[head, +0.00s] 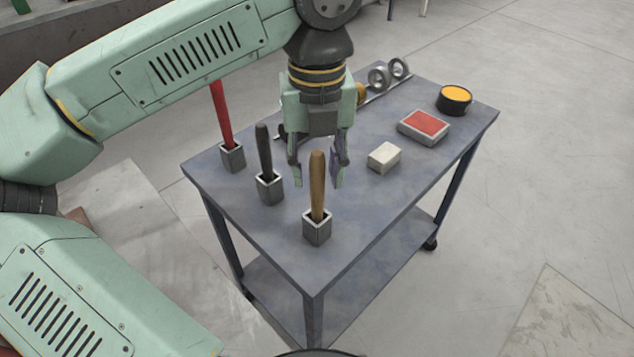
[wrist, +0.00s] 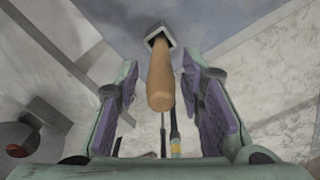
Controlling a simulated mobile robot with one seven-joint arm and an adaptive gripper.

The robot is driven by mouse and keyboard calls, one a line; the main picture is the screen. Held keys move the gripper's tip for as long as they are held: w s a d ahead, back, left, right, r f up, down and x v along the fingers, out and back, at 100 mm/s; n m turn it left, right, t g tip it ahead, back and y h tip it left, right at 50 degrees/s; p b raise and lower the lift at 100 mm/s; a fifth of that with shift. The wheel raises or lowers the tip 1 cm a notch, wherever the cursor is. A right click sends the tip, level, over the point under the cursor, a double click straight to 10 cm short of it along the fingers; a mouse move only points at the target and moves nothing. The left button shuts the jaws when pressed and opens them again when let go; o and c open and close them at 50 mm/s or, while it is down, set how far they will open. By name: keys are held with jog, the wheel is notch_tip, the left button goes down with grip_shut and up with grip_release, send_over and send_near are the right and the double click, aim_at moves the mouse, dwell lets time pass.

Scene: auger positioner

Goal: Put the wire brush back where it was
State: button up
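A tan wooden handle (head: 317,182) stands upright in a square grey holder (head: 317,231) near the table's front corner. Its lower end is hidden in the holder, so I cannot confirm that it is the wire brush. My gripper (head: 318,184) points down with its fingers apart, seen on both sides of the handle in the head view. In the wrist view the handle (wrist: 161,78) shows between the open finger pads, with a visible gap on each side. A black handle (head: 264,150) and a red handle (head: 222,112) stand in two similar holders to the left.
The grey-blue table (head: 370,215) also bears a small white block (head: 384,158), a red-topped box (head: 424,126), a dark tub with an orange top (head: 454,99) and metal rings (head: 389,73) at the back. The table's right front is clear.

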notch_tip(320, 180, up, 8)
jog(key=shift+f, duration=0.1)
dwell(0.4)
